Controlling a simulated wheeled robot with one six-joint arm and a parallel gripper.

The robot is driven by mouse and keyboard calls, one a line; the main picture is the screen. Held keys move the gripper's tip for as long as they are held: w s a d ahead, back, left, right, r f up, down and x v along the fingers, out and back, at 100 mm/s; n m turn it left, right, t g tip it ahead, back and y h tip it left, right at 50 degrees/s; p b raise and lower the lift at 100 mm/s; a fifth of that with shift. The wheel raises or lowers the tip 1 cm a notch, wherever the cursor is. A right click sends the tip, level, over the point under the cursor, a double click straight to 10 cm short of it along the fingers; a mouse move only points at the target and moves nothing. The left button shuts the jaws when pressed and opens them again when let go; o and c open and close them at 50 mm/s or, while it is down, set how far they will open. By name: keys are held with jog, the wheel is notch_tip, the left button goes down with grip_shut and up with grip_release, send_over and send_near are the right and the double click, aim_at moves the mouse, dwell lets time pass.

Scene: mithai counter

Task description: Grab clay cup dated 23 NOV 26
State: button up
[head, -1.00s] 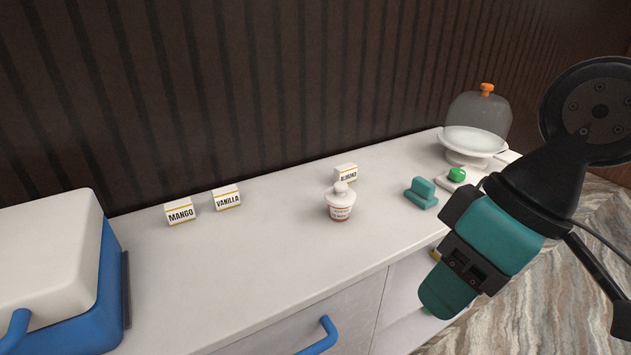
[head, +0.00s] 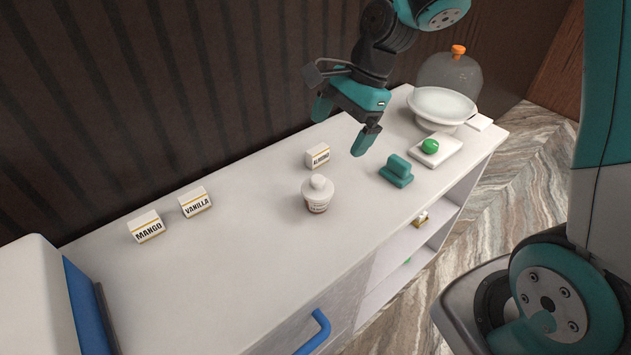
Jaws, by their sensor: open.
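One clay cup (head: 318,200) with a white lid and a printed label stands upright on the white counter (head: 240,262). The label's date is too small to read. My gripper (head: 346,127) is open and empty, held above the back of the counter, up and to the right of the cup and apart from it. An almond sign block (head: 317,156) stands behind the cup.
Vanilla (head: 195,203) and mango (head: 146,227) blocks stand to the left. A teal block (head: 397,171), a green ball on a white pad (head: 450,150) and a cake stand (head: 443,107) are to the right. A blue-and-white box (head: 40,295) fills the left end.

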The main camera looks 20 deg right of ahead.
jog(key=w+d+f+m+p, duration=0.1)
jog(key=w+d+f+m, duration=0.1)
jog(key=w+d+m, duration=0.15)
jog(key=m+p, duration=0.1)
jog(key=p, duration=0.1)
send_near(315, 188)
jog(key=x, duration=0.5)
jog(key=shift+w+d+f, duration=0.1)
jog(key=shift+w+d, duration=0.05)
jog(key=shift+w, duration=0.15)
jog(key=shift+w+d+p+x, duration=0.15)
jog(key=shift+p+x, duration=0.45)
jog(key=shift+x, duration=0.9)
jog(key=shift+w+d+p+x, duration=0.15)
jog(key=shift+p+x, duration=0.4)
jog(key=shift+x, duration=0.95)
jog(key=c, duration=1)
